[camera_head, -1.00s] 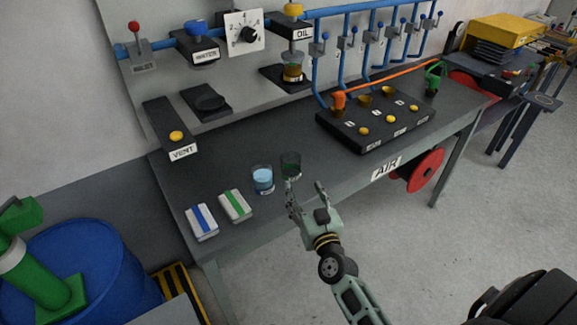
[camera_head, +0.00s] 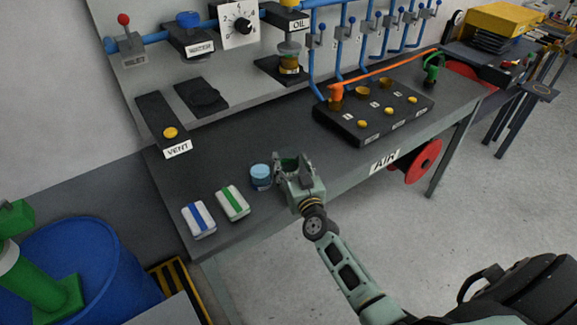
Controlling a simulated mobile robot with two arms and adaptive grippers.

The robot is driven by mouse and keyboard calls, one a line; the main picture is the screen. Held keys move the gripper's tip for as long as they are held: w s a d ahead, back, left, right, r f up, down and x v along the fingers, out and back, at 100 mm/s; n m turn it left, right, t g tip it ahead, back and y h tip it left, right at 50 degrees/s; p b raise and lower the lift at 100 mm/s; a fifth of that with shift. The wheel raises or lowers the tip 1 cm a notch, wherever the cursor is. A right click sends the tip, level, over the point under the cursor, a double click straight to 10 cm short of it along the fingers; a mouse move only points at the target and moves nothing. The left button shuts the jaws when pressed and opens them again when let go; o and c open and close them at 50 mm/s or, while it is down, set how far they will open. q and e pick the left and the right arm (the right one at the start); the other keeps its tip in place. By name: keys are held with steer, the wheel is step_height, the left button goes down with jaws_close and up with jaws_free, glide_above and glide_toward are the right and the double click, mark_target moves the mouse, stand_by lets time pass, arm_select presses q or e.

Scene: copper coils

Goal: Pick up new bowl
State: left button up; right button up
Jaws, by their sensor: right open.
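Two small round containers stand on the dark workbench (camera_head: 215,160) near its front edge. One is light blue (camera_head: 261,176), the other dark green (camera_head: 288,158). No other thing here clearly looks like a bowl; I cannot tell whether either is the new bowl. My right gripper (camera_head: 291,165) is open at the dark green container, with its fingers at either side of it and hiding much of it. I cannot tell whether they touch it. The light blue container is just left of the gripper. My left gripper is not in view.
A white-and-blue block (camera_head: 198,220) and a white-and-green block (camera_head: 232,203) lie to the left. A black button panel (camera_head: 372,122) stands to the right and the VENT box (camera_head: 164,125) at the back left. The bench middle is clear.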

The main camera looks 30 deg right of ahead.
steer(key=shift+c, duration=0.2)
steer(key=c, duration=1)
steer(key=shift+o, duration=0.2)
steer(key=shift+r, duration=0.1)
